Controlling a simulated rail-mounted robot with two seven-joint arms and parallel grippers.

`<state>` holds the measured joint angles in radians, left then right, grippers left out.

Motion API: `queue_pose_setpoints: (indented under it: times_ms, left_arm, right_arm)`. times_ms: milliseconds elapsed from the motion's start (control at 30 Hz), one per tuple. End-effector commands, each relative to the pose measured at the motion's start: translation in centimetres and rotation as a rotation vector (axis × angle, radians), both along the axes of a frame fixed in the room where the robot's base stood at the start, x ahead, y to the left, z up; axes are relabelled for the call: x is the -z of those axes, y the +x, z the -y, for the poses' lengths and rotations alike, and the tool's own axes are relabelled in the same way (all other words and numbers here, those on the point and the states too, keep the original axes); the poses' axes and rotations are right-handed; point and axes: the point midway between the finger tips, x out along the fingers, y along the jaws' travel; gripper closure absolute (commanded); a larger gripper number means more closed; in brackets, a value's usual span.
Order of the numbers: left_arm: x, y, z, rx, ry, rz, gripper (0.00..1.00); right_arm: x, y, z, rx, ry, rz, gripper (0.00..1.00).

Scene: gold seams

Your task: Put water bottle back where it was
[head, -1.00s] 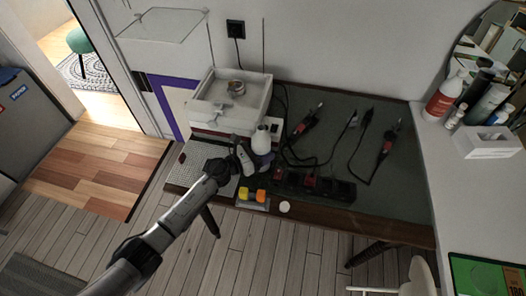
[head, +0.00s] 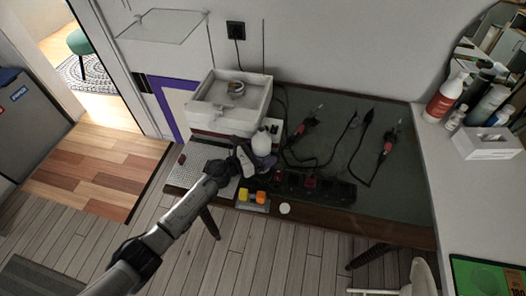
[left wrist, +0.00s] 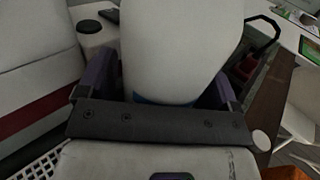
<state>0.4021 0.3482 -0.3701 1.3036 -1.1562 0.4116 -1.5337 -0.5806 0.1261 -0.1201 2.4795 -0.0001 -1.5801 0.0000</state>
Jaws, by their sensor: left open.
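The water bottle, a white rounded bottle (head: 262,143), stands on the workbench in front of the white box. My left gripper (head: 250,156) is at the bottle from its front left side. In the left wrist view the bottle (left wrist: 182,45) fills the middle, with a blue band low on it. The dark purple fingers of my left gripper (left wrist: 160,90) stand open on either side of it. Whether they touch it cannot be told. The bottle's base is hidden behind the gripper. My right gripper is not in view.
A white box (head: 207,118) stands behind the bottle. A perforated plate (head: 192,173) lies at left, yellow and orange blocks (head: 250,195) at the front edge. A black power strip (head: 315,187) and tools with cables (head: 303,126) lie to the right.

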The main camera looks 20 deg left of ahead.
Motion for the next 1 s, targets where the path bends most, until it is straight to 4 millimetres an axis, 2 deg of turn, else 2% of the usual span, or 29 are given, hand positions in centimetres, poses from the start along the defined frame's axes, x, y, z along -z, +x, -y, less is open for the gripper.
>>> queue_pose_setpoints:
  times_ms: [67,167,600,800,1000]
  left_arm:
    - [-0.7,0.0,0.0,0.000,0.000,0.000,0.14]
    - [-0.3,-1.2,-0.9,-0.001,0.000,-0.002,0.14]
    - [-0.3,-7.5,-5.7,0.000,0.002,-0.001,0.14]
    - [-0.3,-9.0,-6.9,0.000,0.000,0.000,0.14]
    - [-0.3,-9.6,-7.3,0.000,0.000,0.000,0.14]
  right_arm:
    - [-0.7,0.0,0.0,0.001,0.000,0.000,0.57]
    - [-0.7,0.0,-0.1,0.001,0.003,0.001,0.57]
    - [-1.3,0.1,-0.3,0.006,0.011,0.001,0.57]
    - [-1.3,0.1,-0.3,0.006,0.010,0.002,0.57]
    - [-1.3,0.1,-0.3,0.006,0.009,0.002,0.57]
